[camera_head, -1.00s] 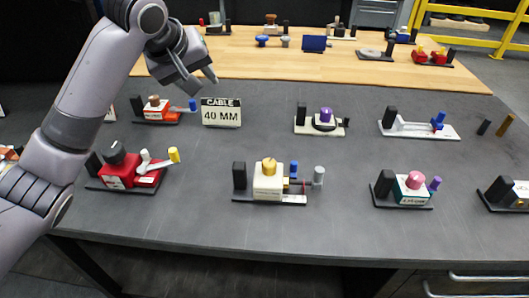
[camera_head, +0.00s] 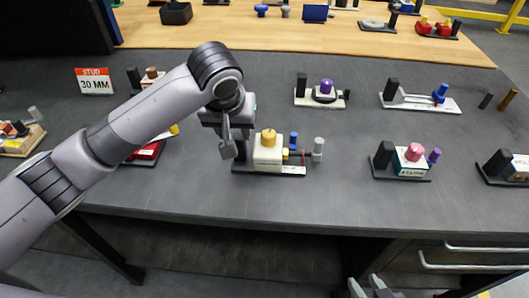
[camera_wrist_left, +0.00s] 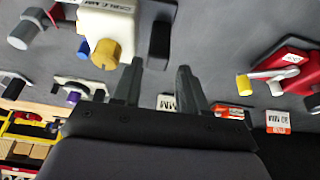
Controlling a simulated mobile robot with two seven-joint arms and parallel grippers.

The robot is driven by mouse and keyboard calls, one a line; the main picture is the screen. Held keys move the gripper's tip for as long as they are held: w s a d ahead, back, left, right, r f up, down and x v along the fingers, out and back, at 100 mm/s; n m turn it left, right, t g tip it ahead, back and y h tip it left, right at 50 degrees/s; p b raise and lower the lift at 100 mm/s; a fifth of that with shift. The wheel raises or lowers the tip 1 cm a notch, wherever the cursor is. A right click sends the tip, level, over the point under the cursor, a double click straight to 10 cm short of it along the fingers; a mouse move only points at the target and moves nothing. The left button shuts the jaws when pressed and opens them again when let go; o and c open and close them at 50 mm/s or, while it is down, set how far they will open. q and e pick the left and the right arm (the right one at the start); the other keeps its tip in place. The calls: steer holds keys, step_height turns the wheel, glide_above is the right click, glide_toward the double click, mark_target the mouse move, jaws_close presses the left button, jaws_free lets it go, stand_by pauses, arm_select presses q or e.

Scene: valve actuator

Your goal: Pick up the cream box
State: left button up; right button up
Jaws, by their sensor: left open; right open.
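The cream box (camera_head: 267,158) has a yellow knob on top and sits on a dark base plate near the front of the grey table, with a black block at its left and blue and grey pegs at its right. In the left wrist view the cream box (camera_wrist_left: 107,22) shows at the upper left. My left gripper (camera_head: 228,150) is open and empty, just left of the box near the black block; I cannot tell whether it touches it. In the wrist view its fingers (camera_wrist_left: 157,85) lie right of the box. My right gripper (camera_head: 368,288) shows at the bottom edge, open, away from the box.
A red unit (camera_head: 148,151) is partly hidden behind my left arm. A unit with a pink knob (camera_head: 413,153) stands to the right, and one with a purple knob (camera_head: 326,88) behind. A "STUD 20 MM" sign (camera_head: 95,81) stands at the left. Bare table lies between the units.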

mark_target(238, 136)
arm_select(q)
steer(key=x, duration=0.5)
steer(key=shift+d+f, duration=0.1)
steer(key=shift+d, duration=0.05)
jaws_close()
steer(key=shift+r, duration=0.2)
step_height(238, 136, up, 9)
steer(key=shift+f, duration=4.25)
